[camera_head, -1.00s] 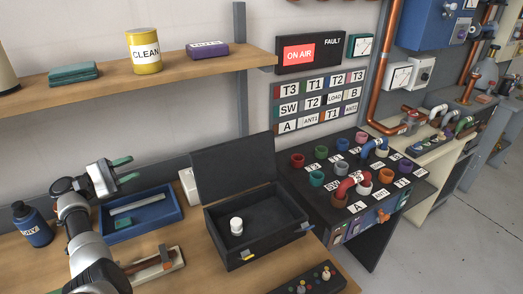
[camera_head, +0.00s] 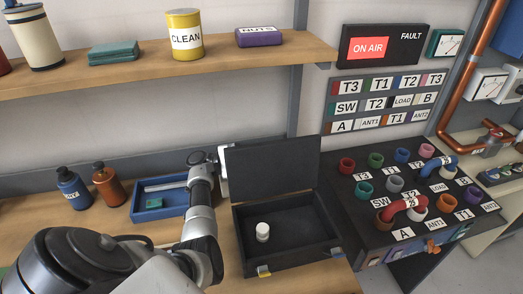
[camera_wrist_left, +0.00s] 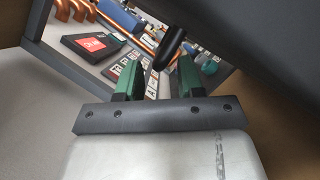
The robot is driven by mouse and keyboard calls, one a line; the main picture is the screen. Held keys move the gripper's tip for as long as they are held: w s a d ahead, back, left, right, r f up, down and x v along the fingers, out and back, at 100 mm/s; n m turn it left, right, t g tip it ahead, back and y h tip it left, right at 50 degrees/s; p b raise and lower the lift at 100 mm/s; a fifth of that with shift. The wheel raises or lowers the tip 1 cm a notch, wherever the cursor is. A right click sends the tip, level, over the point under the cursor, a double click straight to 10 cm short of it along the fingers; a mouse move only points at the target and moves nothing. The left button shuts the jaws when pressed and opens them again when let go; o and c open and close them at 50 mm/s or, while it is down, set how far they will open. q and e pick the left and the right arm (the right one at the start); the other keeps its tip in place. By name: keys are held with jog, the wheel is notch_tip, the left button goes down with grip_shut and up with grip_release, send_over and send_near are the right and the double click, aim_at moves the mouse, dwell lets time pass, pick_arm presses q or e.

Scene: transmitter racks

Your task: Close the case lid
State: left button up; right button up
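The dark case (camera_head: 290,265) sits on the bench with its lid (camera_head: 270,167) standing open at the back, tilted slightly backward. A small white jar (camera_head: 262,231) is inside it. My left arm reaches in from the lower left, and its wrist is beside the lid's left edge; the fingers are hidden in the head view, seemingly behind the lid. In the left wrist view my left gripper (camera_wrist_left: 158,68) has its green fingers apart with nothing clearly held. A dark surface, possibly the lid's back, fills the upper right there. My right gripper is out of view.
A blue tray (camera_head: 150,212) and two bottles, blue (camera_head: 72,188) and orange (camera_head: 108,184), stand left of the case. The wooden shelf (camera_head: 130,79) hangs above. A patch panel (camera_head: 430,215) with coloured sockets is close on the right.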

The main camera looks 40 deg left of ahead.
pick_arm(q)
jog(key=shift+x, duration=1)
jog(key=shift+r, duration=0.1)
grip_shut()
